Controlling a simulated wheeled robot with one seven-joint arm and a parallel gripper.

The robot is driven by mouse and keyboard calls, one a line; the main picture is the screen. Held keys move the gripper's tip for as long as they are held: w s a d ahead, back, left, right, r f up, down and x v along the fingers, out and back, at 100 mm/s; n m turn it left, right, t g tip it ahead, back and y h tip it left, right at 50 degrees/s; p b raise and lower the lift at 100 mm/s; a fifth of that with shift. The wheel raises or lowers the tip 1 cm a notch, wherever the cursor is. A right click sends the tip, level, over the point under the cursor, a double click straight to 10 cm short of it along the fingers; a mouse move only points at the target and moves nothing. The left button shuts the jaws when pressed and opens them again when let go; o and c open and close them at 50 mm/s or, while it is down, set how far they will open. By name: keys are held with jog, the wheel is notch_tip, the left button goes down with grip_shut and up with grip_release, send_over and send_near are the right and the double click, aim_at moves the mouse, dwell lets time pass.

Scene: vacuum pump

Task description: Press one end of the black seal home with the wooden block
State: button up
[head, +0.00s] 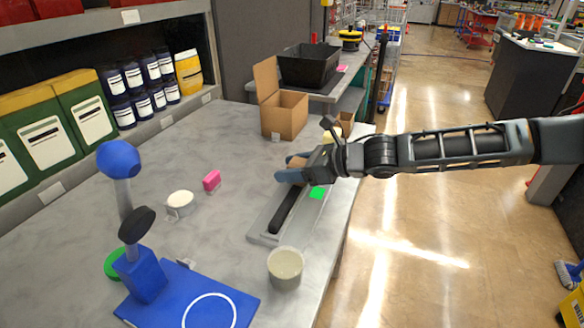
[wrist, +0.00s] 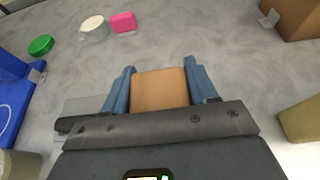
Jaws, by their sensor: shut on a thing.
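My gripper (head: 289,170) is shut on the wooden block (wrist: 160,88), a light brown piece held between the two blue fingers in the wrist view. In the head view a bit of the block shows between the fingers, above the far part of the grey tray-like plate (head: 262,238). The black seal (head: 286,209) is a long dark strip lying along this plate. Its near end is in plain view; its far end is hidden by my gripper. I cannot tell whether the block touches the seal.
A round pale cup (head: 285,268) stands at the plate's near end. A pink block (head: 212,181), a white tub (head: 180,204) and a blue stand (head: 190,298) are to the left. An open cardboard box (head: 284,115) stands behind.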

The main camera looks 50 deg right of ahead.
jog(key=shift+r+p, duration=1.5)
jog(key=shift+r, duration=1.5)
